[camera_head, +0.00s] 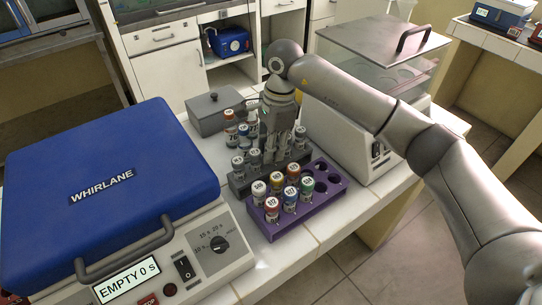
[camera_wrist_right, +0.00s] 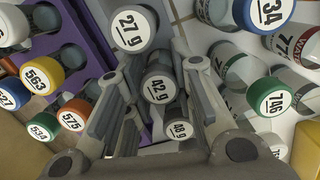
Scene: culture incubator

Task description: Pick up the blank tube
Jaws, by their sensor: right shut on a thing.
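My right gripper (camera_head: 273,145) reaches down over the grey rack (camera_head: 238,190) in the head view. In the wrist view its two fingers (camera_wrist_right: 162,82) stand either side of a grey-capped tube marked 42 g (camera_wrist_right: 160,88), and they are shut on it. The tube still looks low among its neighbours; I cannot tell whether it is lifted. Grey-capped tubes marked 27 g (camera_wrist_right: 134,28) and 48 g (camera_wrist_right: 178,130) sit before and behind it in the wrist view. My fingers partly hide the rack. My left gripper is out of view.
A purple rack (camera_head: 336,184) with several coloured-cap tubes stands in front of the grey rack. The blue-lidded WHIRLANE machine (camera_head: 110,175) stands at left, its display reading EMPTY 0 s. More tubes (camera_head: 230,125) and a grey lidded box (camera_head: 213,110) stand behind. A clear-lidded device (camera_head: 350,130) stands at right.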

